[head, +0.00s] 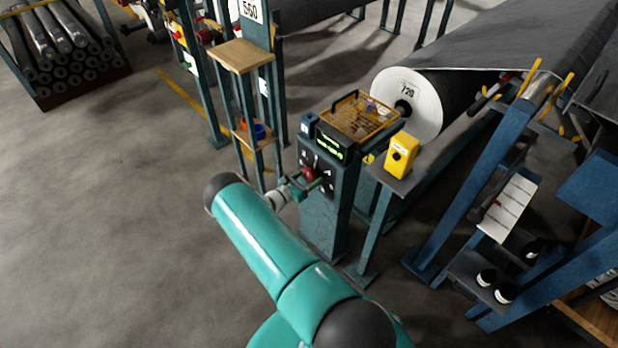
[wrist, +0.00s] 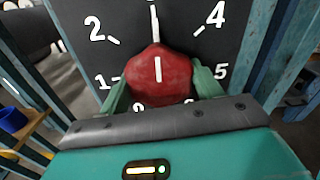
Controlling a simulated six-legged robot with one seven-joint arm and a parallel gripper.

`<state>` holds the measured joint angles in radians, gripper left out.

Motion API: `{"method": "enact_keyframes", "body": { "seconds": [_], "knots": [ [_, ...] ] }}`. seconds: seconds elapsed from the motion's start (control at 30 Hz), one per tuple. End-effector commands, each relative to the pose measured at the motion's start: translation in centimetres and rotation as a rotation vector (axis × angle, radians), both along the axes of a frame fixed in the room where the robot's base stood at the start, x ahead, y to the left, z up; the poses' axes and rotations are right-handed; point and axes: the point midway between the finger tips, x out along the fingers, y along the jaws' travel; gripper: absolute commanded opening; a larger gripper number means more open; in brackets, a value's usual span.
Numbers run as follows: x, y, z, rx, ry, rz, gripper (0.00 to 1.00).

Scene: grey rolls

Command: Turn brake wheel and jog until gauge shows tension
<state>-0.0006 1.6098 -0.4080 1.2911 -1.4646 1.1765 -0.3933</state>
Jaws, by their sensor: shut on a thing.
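The red brake wheel (head: 310,174) sits on the black front panel of a teal console in the head view. In the wrist view the red wheel (wrist: 158,76) is a faceted knob on a black numbered dial (wrist: 190,48). Its white mark points straight up, between 2 and 4. My gripper (wrist: 157,85) is shut on the wheel, with one green finger on each side. In the head view my gripper (head: 304,183) reaches the wheel from the left. The gauge (head: 330,146) is a dark display above the dial with a small yellow-green trace. Its reading is too small to tell.
A yellow box with a black button (head: 401,155) stands right of the console. A wire basket (head: 358,116) sits on top. A large grey roll marked 720 (head: 408,100) lies behind. Blue frames crowd the right; the floor at left is clear.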

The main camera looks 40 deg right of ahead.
Motion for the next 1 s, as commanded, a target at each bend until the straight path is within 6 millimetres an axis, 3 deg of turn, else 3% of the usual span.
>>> {"method": "enact_keyframes", "body": {
  "seconds": [0.37, 1.0],
  "knots": [
    [0.11, 0.13, -0.05, 0.006, -0.198, 0.003, 0.42],
    [0.23, 0.17, -0.04, 0.024, -0.779, 0.002, 0.42]
  ]
}}
